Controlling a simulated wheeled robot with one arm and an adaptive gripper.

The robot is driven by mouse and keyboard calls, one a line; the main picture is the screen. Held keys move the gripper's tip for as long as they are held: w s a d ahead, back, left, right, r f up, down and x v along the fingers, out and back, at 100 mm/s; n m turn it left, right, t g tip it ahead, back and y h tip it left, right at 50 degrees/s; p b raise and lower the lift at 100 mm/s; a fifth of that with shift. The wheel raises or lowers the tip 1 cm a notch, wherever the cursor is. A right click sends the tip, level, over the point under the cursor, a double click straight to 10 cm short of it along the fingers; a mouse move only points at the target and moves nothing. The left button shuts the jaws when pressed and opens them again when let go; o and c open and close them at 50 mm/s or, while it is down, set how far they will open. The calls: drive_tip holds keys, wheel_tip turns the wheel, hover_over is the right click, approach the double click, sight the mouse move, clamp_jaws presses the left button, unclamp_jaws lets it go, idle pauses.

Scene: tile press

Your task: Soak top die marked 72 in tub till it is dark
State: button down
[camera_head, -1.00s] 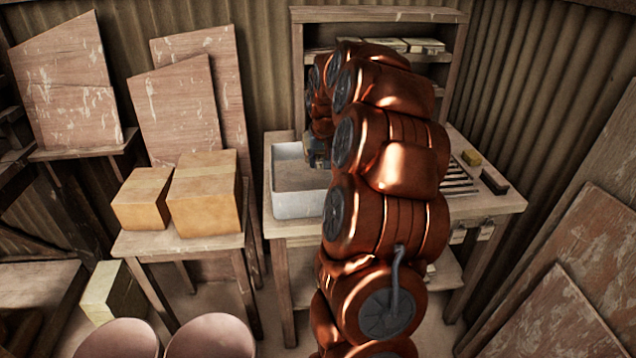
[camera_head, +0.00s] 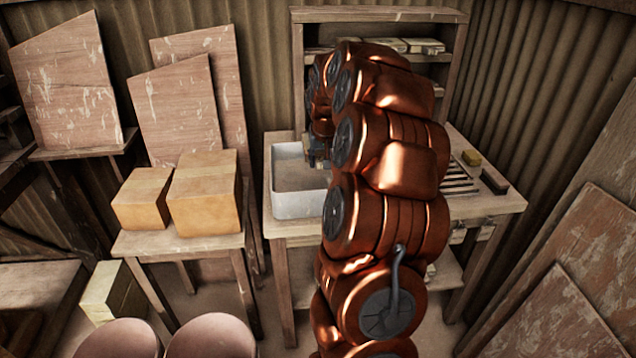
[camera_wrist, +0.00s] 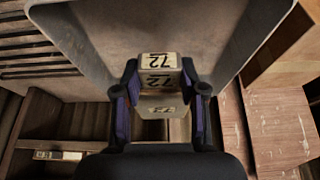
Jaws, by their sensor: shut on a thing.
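My gripper (camera_wrist: 160,95) is shut on a pale cream block, the top die (camera_wrist: 160,62), with a black 72 on its faces. In the wrist view the die shows against the grey tub (camera_wrist: 80,25), near its edge. The die looks light and dry. I cannot tell whether any of it touches the water. In the head view the pale tub (camera_head: 298,205) stands at the left end of the bench, with a dull grey-brown surface inside. My gripper (camera_head: 316,155) is over its right side, partly behind my arm, and the die is hidden there.
The bench (camera_head: 500,205) carries a slatted rack (camera_head: 460,180), a small yellowish block (camera_head: 471,157) and a dark block (camera_head: 494,180) to the right. A shelf unit (camera_head: 450,50) with several pale blocks stands behind. Boxes (camera_head: 205,195) sit on a stand at left.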

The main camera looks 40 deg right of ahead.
drive_tip(key=shift+r, duration=0.1)
idle(0.3)
drive_tip(key=shift+r, duration=1.95)
